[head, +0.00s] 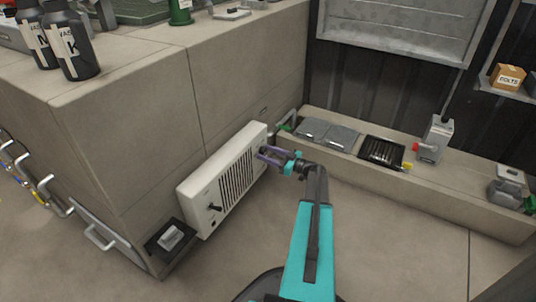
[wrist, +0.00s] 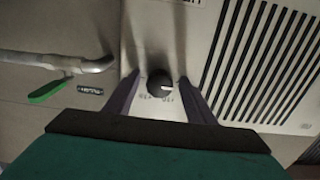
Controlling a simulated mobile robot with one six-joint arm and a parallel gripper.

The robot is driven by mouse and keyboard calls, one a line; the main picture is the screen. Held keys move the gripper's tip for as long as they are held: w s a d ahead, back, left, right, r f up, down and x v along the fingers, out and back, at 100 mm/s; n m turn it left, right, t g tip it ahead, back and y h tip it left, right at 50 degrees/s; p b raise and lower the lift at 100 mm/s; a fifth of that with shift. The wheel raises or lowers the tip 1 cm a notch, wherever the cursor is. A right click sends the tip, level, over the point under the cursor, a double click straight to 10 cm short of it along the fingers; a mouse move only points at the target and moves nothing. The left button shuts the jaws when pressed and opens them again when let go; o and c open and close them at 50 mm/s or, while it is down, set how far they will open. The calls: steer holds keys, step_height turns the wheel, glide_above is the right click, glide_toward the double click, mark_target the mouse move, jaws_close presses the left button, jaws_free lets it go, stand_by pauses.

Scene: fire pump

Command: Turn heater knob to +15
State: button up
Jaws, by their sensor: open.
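The heater (head: 222,186) is a cream box with dark vent slots, mounted on the side of the concrete block. In the wrist view, its round black knob (wrist: 159,83) has a light pointer mark toward the right, and small printed marks sit below it, too blurred to read. My gripper (head: 262,152) is at the heater's far right end. In the wrist view my gripper (wrist: 160,85) is open, with one purple finger on each side of the knob. I cannot tell whether either finger touches it. In the head view the knob is hidden by the fingers.
A black switch lever (head: 214,208) sits on the heater's near end. A pipe with a green handle (wrist: 50,88) is left of the knob in the wrist view. A low ledge (head: 465,195) with a grey box (head: 434,140) runs along the right. The floor between is clear.

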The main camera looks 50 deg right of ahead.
steer(key=c, duration=1)
steer(key=shift+w+d, duration=0.15)
steer(key=shift+c, duration=0.2)
